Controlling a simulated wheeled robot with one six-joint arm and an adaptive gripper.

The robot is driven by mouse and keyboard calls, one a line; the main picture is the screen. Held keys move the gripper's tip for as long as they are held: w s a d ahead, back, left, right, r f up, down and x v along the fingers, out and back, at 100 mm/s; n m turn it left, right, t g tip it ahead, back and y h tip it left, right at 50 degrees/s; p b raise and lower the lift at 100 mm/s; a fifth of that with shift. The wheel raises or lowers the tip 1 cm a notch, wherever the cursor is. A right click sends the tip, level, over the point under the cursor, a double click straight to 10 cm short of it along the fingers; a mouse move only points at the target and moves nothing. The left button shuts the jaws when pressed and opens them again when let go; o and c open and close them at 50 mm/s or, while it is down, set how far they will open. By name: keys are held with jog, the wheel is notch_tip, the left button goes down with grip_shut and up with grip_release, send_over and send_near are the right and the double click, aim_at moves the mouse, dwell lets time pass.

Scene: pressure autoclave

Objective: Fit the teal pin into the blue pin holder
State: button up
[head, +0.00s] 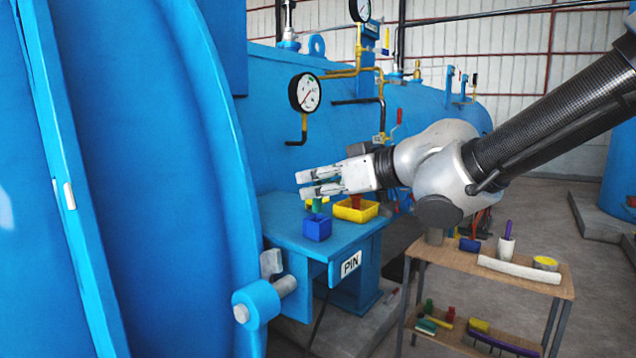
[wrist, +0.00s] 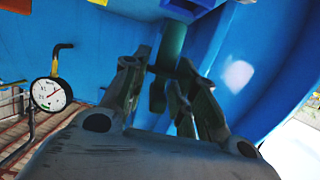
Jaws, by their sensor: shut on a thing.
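My gripper (head: 306,184) reaches in from the right above the blue shelf and is shut on the teal pin (head: 316,205). The pin hangs upright below the fingers, its upper part hidden by them. In the wrist view the pin (wrist: 172,42) shows between the fingertips of my gripper (wrist: 162,72). The blue pin holder (head: 317,229), a small square block, stands on the shelf directly below the pin in the head view. I cannot tell whether the pin's lower end is just above, behind or inside the holder's opening.
The blue shelf (head: 345,243) bears a PIN label. A yellow bin (head: 368,212) with a red thing inside stands right of the holder. The large blue autoclave door (head: 150,150) is close on the left. A gauge (head: 305,92) is above; a wooden cart (head: 500,277) stands right.

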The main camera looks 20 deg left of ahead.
aim_at(321, 203)
jog(key=shift+f, duration=2)
jog(key=o, duration=1.1)
jog(key=shift+o, duration=0.2)
jog(key=v, duration=1.2)
jog(key=shift+w, duration=0.1)
